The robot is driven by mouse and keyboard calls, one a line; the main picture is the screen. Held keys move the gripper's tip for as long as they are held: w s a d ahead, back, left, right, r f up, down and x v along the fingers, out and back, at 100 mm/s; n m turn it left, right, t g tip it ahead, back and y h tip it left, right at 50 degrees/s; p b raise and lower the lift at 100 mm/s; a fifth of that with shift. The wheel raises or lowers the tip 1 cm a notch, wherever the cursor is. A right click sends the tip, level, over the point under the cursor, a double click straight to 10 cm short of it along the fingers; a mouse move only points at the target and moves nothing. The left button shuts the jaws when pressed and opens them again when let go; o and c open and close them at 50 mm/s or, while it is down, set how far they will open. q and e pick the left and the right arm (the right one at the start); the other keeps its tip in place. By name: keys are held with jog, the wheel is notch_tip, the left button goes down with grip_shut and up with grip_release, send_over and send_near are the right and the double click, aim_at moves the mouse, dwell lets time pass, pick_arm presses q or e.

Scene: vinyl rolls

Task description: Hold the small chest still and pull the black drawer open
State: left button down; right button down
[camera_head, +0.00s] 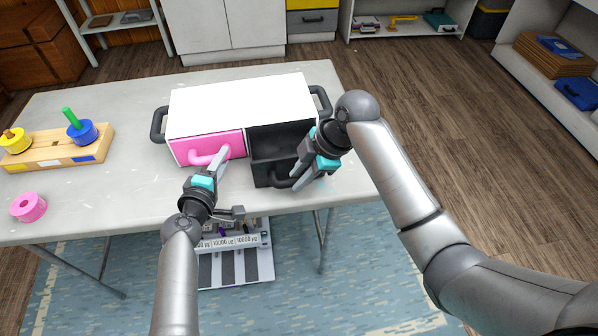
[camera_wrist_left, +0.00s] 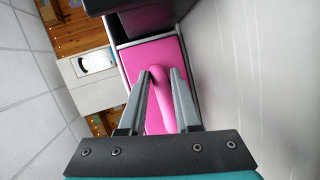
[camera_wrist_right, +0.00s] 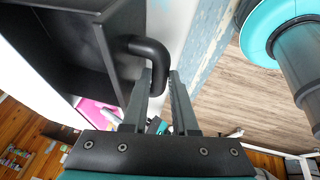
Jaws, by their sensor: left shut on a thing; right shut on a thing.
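The small white chest (camera_head: 240,98) stands on the table with a pink drawer (camera_head: 186,150) on the left and a black drawer (camera_head: 268,172) on the right. The pink drawer is shut. The black drawer stands pulled out, with its dark, empty-looking inside visible from above. My left gripper (camera_head: 220,163) is shut on the pink handle (camera_head: 207,158), which also shows between its fingers in the left wrist view (camera_wrist_left: 162,82). My right gripper (camera_head: 299,176) is shut on the black handle (camera_wrist_right: 150,49); in the head view the wrist partly covers the drawer's right side.
A wooden peg board (camera_head: 62,150) with yellow and blue rolls lies at the table's left, with a loose pink roll (camera_head: 28,207) near the front left edge. Dark side handles (camera_head: 158,125) stick out from the chest. The white table (camera_head: 120,205) is bare in front of the pink drawer.

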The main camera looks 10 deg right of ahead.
pick_arm(q)
jog(key=shift+s+a+f, duration=0.1)
jog(key=shift+s+f, duration=0.1)
jog(key=shift+f, duration=0.25)
pick_arm(e)
jog(key=c, duration=1)
grip_release()
jog(key=shift+d+f, duration=0.1)
jog(key=v, duration=1.2)
jog(key=shift+s, duration=0.15)
pick_arm(q)
jog(key=c, duration=0.9)
grip_release()
jog(key=o, duration=0.3)
jog(key=shift+w, duration=0.1)
jog(key=shift+o, duration=0.4)
jog(key=shift+r, duration=0.15)
jog(key=shift+r, duration=0.1)
